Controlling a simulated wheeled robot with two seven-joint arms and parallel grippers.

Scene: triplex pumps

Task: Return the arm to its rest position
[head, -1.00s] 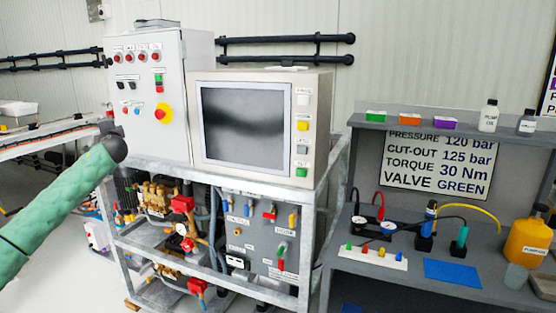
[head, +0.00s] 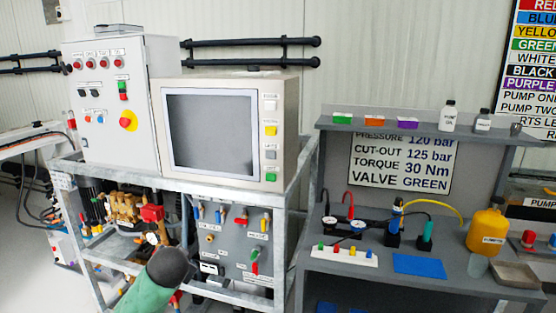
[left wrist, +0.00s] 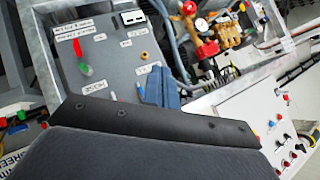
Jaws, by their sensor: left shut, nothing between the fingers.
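My left arm (head: 150,295), green with a dark rounded end, comes up from the bottom of the head view, in front of the lower part of the pump frame. Its gripper cannot be made out there. In the left wrist view, my left gripper (left wrist: 160,88) shows as blue-grey fingers beyond a dark body. The fingers are shut and empty, in front of the grey valve panel (left wrist: 105,60). I cannot tell how far they are from the panel. My right arm is not in view.
A metal frame (head: 220,185) carries a control cabinet (head: 100,140) and a monitor (head: 212,135). The grey valve panel (head: 222,240) and red and brass pump parts sit below. To the right stands a grey bench (head: 450,275) with a yellow bottle (head: 487,232) and a blue mat (head: 418,264).

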